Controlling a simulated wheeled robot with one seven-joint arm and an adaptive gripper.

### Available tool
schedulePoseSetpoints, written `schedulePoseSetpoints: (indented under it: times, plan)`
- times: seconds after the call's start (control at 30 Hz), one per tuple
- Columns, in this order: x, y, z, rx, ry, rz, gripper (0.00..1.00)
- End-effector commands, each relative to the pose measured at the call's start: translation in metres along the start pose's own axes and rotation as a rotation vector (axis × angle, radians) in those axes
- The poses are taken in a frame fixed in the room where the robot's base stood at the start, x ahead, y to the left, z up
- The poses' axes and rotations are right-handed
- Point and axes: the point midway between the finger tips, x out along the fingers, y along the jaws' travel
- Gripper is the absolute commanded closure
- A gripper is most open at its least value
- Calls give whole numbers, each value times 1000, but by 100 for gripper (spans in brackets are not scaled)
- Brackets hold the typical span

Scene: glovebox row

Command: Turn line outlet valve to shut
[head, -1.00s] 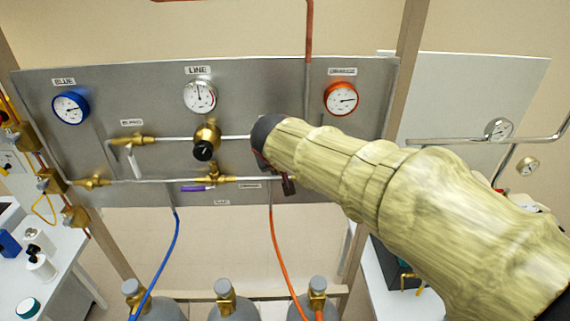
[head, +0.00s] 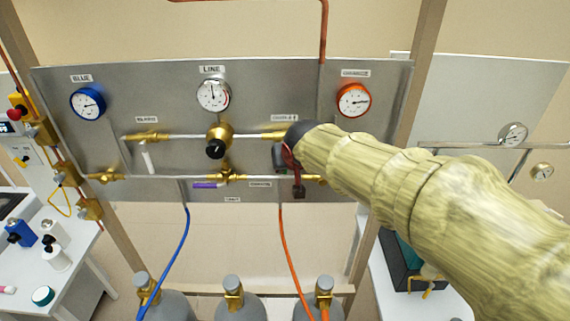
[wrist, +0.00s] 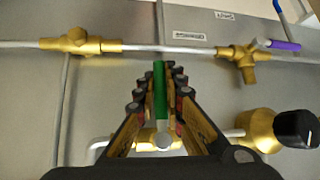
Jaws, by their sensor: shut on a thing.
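The line outlet valve is a brass valve (head: 277,135) on the upper pipe, right of the black-knobbed regulator. Its body also shows low in the wrist view (wrist: 150,138). Its green handle (wrist: 159,90) points straight away from the body, crosswise to the pipe, hanging downward on the panel. My gripper (wrist: 159,80) is shut on this handle, with a finger on either side. In the head view my gripper (head: 297,172) is in front of the panel, and my arm hides the right part of the valve.
The regulator (head: 217,140) with its black knob is close by on the left. A lower pipe (wrist: 188,50) with brass valves and a purple handle (wrist: 284,45) runs beyond my fingertips. A white-handled valve (head: 145,139) is further left. Gas cylinders (head: 237,305) stand below.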

Motion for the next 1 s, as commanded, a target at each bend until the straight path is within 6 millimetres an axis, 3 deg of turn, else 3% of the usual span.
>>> schedulePoseSetpoints:
  times: [0.03, 0.07, 0.37, 0.77, 1.0]
  plan:
    - [2, -1, 2, -1, -4, -1, 100]
    - [2, -1, 2, -1, -4, -1, 88]
    - [1, 0, 1, -1, -2, 0, 71]
    - [-7, 0, 0, -1, 0, 0, 71]
    - [-49, -1, -1, -1, 3, 0, 71]
